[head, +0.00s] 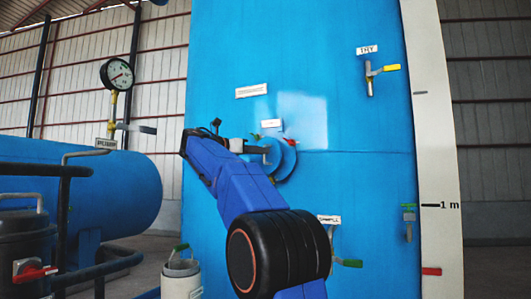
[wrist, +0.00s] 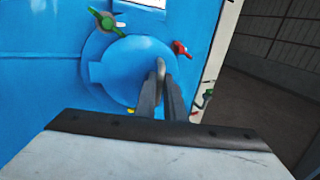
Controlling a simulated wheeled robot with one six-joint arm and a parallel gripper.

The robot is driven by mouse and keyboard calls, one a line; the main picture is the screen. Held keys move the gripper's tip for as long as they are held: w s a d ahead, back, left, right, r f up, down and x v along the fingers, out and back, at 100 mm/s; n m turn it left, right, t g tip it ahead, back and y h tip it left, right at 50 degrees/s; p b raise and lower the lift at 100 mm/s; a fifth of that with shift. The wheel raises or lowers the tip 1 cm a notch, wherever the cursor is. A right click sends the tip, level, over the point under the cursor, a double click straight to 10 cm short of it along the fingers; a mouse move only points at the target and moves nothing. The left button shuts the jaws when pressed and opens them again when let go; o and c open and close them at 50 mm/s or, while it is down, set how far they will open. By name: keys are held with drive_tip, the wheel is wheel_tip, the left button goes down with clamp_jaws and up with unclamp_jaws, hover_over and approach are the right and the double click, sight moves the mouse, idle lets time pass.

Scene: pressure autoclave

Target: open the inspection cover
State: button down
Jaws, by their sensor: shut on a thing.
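The inspection cover is a round blue disc (head: 287,160) on the side of the big blue tank in the head view. It also fills the middle of the wrist view (wrist: 118,72). A light grey handle (wrist: 160,67) stands out from its right part. My gripper (wrist: 165,88) is shut on this handle. In the head view my gripper (head: 264,150) reaches the cover from the left, and the handle is hidden. A green lever (wrist: 104,21) is at the cover's upper left and a red one (wrist: 180,48) at its upper right. A bit of yellow (wrist: 131,110) shows below.
The tank (head: 230,60) carries a yellow-handled valve (head: 383,70) at upper right and a green-handled valve (head: 347,263) low down. A pressure gauge (head: 117,74) stands above a smaller blue vessel (head: 90,185) at left. Dark pipes (head: 66,210) run at the lower left.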

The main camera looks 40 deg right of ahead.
drive_tip(key=w+a, duration=0.6)
drive_tip(key=w, duration=0.1)
drive_tip(key=shift+w, duration=0.2)
drive_tip(key=shift+f, duration=0.1)
idle(0.6)
drive_tip(key=c, duration=1.9)
unclamp_jaws()
drive_tip(key=shift+d+f, duration=0.15)
drive_tip(key=shift+d, duration=0.05)
drive_tip(key=shift+o, duration=0.3)
drive_tip(key=shift+a, duration=0.1)
drive_tip(key=shift+r, duration=0.2)
